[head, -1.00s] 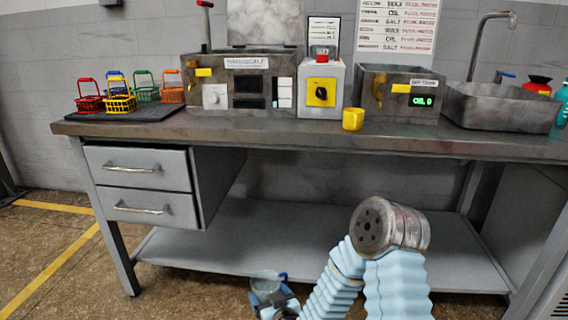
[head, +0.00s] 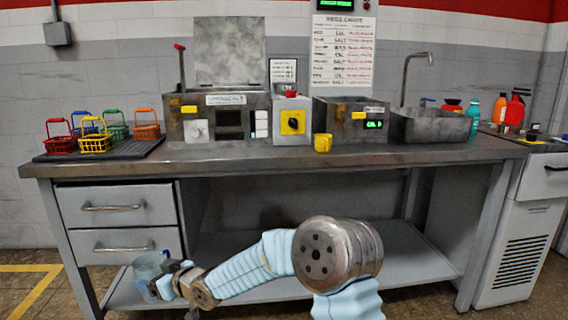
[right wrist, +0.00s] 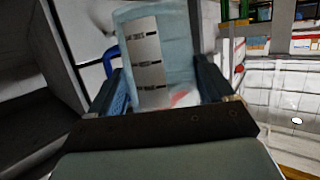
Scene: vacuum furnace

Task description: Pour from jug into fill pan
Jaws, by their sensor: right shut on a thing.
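My right gripper (head: 168,281) is shut on a clear, pale blue jug (head: 149,266), held low in front of the bench near the drawers. In the right wrist view the jug (right wrist: 146,55) stands between the two fingers, with a strip of dark marks on its side and a blue handle (right wrist: 110,62) at the left. I cannot tell what is inside it. No thing is clearly a fill pan; a grey tank with a green display (head: 348,122) and a metal basin (head: 430,127) stand on the bench. My left gripper is not in view.
Drawers (head: 118,205) are close behind the jug. A white cabinet (head: 525,235) stands right.

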